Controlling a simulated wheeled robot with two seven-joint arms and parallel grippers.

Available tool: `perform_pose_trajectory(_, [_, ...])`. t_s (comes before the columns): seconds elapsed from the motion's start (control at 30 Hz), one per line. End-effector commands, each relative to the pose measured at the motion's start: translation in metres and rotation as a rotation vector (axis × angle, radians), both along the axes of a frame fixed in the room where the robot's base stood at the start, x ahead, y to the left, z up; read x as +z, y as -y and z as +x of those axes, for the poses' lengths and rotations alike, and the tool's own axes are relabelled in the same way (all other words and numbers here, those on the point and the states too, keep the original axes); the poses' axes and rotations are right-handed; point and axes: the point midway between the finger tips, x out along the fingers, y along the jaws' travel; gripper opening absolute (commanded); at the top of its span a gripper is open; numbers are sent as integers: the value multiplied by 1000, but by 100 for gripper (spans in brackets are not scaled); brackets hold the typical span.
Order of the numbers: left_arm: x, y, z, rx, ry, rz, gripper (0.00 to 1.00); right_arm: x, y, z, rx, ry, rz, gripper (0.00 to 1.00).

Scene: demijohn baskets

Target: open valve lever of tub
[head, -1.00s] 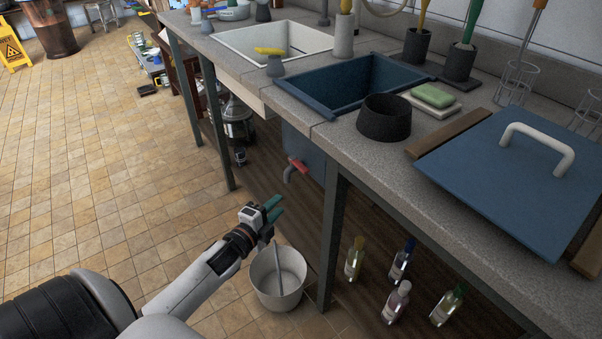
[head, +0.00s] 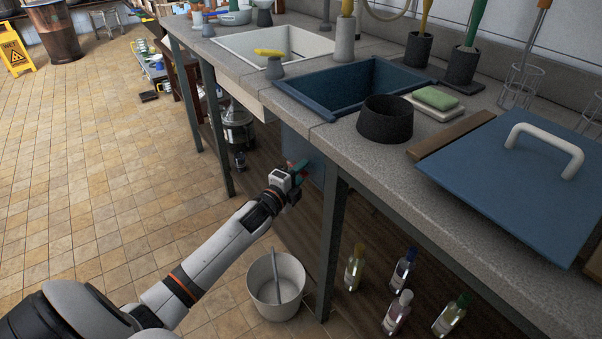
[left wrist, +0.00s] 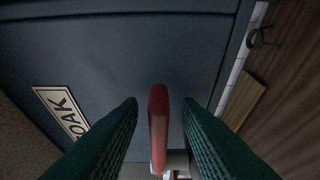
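The blue tub (head: 318,104) is set into the grey counter, and its blue underside shows below. In the left wrist view the tub wall (left wrist: 130,55) fills most of the picture. The red valve lever (left wrist: 158,120) stands out near the middle there, in line with my view. My left gripper (head: 300,173) is at the valve under the counter. In the left wrist view its two green fingers (left wrist: 159,103) are open, one each side of the lever, with gaps showing. In the head view my gripper mostly hides the valve and its spout. My right gripper is out of view.
A white bucket (head: 262,295) with a stick in it stands on the floor below my left forearm. A counter leg (head: 331,245) is close to the right of my gripper. Several bottles (head: 398,270) stand on the lower shelf. The tiled floor at left is open.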

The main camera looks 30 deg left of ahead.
Motion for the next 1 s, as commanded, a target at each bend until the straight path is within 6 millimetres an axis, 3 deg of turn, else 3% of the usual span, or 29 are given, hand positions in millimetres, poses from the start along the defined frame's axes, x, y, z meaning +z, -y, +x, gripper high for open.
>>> perform_pose_trajectory(0.33, [0, 0, 4, 0, 0, 0, 31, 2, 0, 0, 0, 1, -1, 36])
perform_pose_trajectory(0.53, [0, 0, 4, 0, 0, 0, 0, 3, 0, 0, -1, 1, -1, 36])
perform_pose_trajectory(1.0, [0, 0, 1, -31, -3, 3, 0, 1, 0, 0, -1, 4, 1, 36])
